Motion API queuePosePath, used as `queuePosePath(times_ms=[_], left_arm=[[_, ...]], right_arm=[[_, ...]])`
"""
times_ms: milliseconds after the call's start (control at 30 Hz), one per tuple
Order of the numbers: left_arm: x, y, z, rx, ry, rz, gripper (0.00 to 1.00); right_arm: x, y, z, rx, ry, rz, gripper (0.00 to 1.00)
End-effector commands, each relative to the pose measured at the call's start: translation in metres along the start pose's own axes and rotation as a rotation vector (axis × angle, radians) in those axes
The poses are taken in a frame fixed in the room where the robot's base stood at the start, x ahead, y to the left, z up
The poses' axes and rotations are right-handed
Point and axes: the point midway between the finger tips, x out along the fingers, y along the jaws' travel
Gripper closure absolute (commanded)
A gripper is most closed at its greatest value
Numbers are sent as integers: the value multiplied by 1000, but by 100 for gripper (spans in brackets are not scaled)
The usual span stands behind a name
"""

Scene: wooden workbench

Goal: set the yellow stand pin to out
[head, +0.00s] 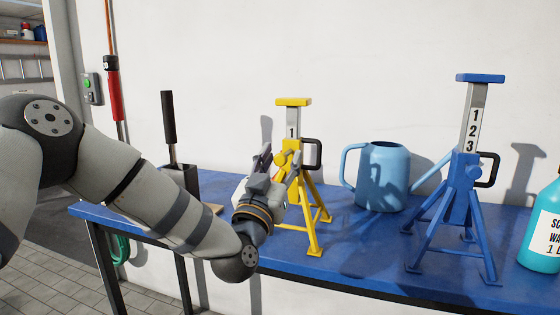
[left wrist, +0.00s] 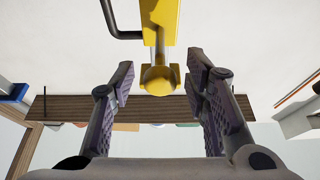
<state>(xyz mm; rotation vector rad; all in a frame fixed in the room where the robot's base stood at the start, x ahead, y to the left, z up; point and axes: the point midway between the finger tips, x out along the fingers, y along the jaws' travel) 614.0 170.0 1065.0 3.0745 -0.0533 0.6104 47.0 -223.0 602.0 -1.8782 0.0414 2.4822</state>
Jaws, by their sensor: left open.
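The yellow stand (head: 313,205) stands on the blue bench top, with its grey post showing a "1" and a black handle on its right. Its yellow pin, with a round knob (head: 281,159), sticks out on the side toward my left gripper (head: 279,167). In the left wrist view, the knob (left wrist: 157,80) shows between the two spread fingers (left wrist: 161,82), below the yellow stand body (left wrist: 160,22). The fingers are open, with a gap on both sides of the knob. How far the pin is pulled out I cannot tell. My right gripper is not in view.
A blue stand (head: 460,190) marked "1 2 3" stands to the right. A blue watering can (head: 382,178) is between the stands. A teal bottle (head: 543,232) is at the right edge. A dark box with a black-handled lever (head: 178,178) stands left, behind my arm.

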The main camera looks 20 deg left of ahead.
Motion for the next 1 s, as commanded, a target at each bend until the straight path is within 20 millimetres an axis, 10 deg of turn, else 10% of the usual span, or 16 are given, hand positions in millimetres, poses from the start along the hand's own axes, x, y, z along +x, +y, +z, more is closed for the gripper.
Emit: queuePosePath(times_ms=[600,1000], left_arm=[[-114,0,1,0,-1,1,58],[-120,0,0,0,0,0,58]], right_arm=[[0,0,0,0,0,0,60],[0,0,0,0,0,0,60]])
